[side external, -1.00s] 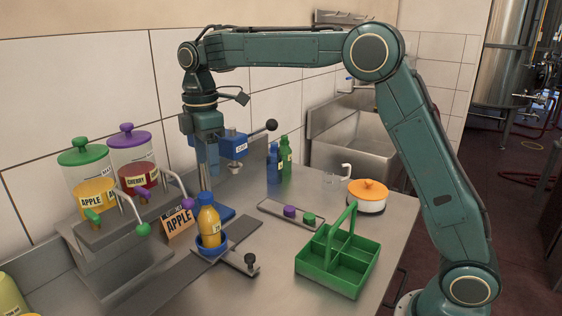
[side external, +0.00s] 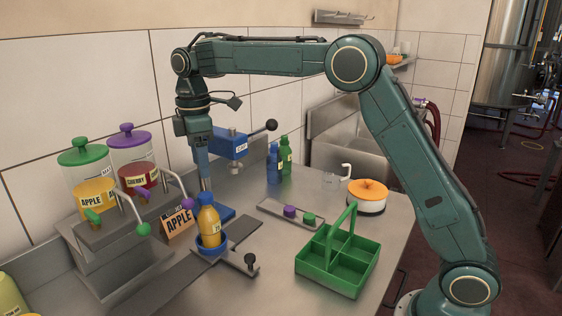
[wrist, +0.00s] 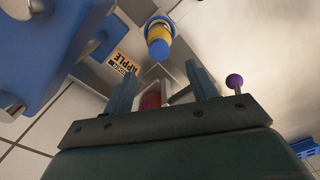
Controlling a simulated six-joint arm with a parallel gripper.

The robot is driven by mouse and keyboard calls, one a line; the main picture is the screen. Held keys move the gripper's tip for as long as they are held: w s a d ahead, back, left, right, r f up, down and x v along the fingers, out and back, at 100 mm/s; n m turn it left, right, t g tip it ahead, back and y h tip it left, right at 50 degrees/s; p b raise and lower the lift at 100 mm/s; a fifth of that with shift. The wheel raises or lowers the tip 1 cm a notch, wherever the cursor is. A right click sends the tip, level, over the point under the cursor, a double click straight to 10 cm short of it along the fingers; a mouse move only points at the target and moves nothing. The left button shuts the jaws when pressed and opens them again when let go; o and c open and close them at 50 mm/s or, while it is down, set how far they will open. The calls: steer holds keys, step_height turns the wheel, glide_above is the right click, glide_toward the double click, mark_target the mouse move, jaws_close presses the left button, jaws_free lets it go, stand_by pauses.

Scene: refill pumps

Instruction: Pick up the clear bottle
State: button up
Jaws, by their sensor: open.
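A bottle (side external: 209,226) filled with yellow-orange juice stands upright in a blue cup holder (side external: 211,250). It has a blue cap and a small label, and its wall looks see-through. It also shows in the wrist view (wrist: 158,34), beyond my fingertips. My gripper (side external: 204,181) points down behind the bottle in the side view, with the lower part of its fingers partly hidden. In the wrist view my gripper (wrist: 160,73) has its two fingers apart, with no bottle between them.
Dispensers with yellow (side external: 97,195) and red (side external: 137,178) juice and an APPLE sign (side external: 178,223) stand at left. A blue capping press (side external: 229,145) is close behind my gripper. Blue (side external: 273,166) and green (side external: 286,158) bottles stand behind. A green crate (side external: 330,283) sits at front right.

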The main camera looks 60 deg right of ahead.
mark_target(205, 195)
steer(key=shift+f, duration=2.65)
steer(key=shift+f, duration=2.6)
jaws_close()
